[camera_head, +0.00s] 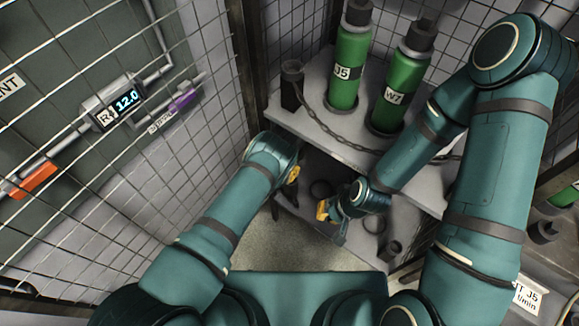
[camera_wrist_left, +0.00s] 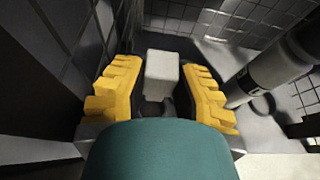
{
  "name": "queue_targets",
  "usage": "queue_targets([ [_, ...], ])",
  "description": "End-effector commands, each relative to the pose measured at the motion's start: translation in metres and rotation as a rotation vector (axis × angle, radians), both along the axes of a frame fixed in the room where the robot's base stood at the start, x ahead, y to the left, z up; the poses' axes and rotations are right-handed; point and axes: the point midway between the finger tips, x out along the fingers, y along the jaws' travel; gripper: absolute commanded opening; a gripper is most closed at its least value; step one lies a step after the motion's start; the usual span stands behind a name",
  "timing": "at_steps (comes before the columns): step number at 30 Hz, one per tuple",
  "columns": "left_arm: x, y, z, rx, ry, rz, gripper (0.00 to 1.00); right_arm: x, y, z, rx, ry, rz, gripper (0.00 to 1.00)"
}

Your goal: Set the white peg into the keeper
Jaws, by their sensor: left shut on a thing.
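The white peg (camera_wrist_left: 162,66) is a pale square-ended block between the yellow fingers of my left gripper (camera_wrist_left: 162,88) in the left wrist view. The gripper is shut on it. In the head view my left gripper (camera_head: 293,174) is at the shelf's front opening, mostly hidden by its own wrist, and the peg is not visible. My right gripper (camera_head: 323,211) is just right of it and lower, with yellow at its tip; whether it is open is unclear. I cannot tell for certain which thing is the keeper.
A grey shelf (camera_head: 310,119) holds green bottles marked J5 (camera_head: 350,55) and W7 (camera_head: 400,80), a black post (camera_head: 291,88) and a chain (camera_head: 350,143). Dark rings and a small dark cylinder (camera_head: 391,250) lie on the lower level. Wire mesh (camera_head: 140,190) stands at left.

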Motion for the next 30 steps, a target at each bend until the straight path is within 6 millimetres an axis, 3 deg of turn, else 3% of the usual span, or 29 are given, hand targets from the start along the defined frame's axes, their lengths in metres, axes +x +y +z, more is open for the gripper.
queue_targets([
  [17, 0.000, 0.000, -0.043, -0.001, -0.001, -0.001, 0.00, 0.006, -0.001, -0.033, -0.003, -0.015, -0.004, 0.00],
  [30, -0.001, 0.001, -0.040, 0.000, 0.000, 0.001, 0.00, 0.006, -0.001, -0.032, -0.003, -0.014, -0.004, 0.00],
])
